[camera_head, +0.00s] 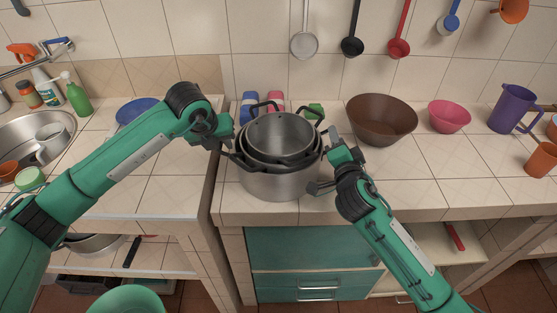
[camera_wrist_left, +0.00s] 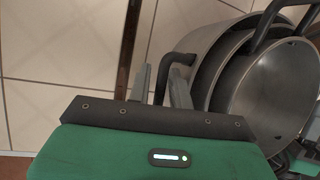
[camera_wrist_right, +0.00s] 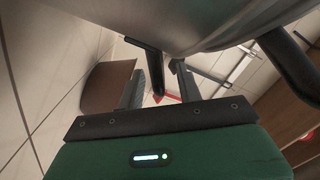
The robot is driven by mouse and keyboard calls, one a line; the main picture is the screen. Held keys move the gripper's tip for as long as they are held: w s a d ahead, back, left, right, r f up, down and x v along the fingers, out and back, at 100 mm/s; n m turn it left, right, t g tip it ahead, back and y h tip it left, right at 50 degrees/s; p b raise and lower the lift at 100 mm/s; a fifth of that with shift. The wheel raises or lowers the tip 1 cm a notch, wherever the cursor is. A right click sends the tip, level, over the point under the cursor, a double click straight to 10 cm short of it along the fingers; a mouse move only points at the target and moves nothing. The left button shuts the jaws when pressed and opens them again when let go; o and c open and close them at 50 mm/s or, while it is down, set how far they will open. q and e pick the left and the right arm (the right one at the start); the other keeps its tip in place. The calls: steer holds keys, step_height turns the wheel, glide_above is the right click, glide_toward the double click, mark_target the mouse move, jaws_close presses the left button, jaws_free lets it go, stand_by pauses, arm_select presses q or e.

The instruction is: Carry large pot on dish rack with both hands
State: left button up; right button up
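The large silver pot (camera_head: 278,186) stands on the counter with smaller pots (camera_head: 282,135) nested inside it. My left gripper (camera_head: 226,146) is at the pot's left side. In the left wrist view its fingers (camera_wrist_left: 160,88) are apart, with a dark pot handle (camera_wrist_left: 174,62) between or just in front of them. My right gripper (camera_head: 328,164) is at the pot's right side. In the right wrist view its fingers (camera_wrist_right: 158,88) are apart around a dark handle (camera_wrist_right: 152,60) under the pot wall (camera_wrist_right: 170,18). Contact with either handle is unclear. I cannot clearly make out a dish rack.
A brown bowl (camera_head: 381,122), a pink bowl (camera_head: 449,117) and a purple pitcher (camera_head: 510,108) stand right of the pot. Blue and pink items sit behind it. Left are a blue plate (camera_head: 137,108) and a sink (camera_head: 38,127). A gap separates the two counters.

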arm_select(q)
steer(key=shift+w+d+f, duration=0.1)
steer(key=shift+w+f, duration=0.05)
steer(key=shift+f, duration=0.2)
arm_select(e)
steer(key=shift+w, duration=0.35)
arm_select(q)
jaws_close()
arm_select(e)
steer(key=c, duration=0.6)
jaws_close()
arm_select(q)
steer(key=shift+r, duration=0.1)
arm_select(e)
steer(key=shift+r, duration=0.15)
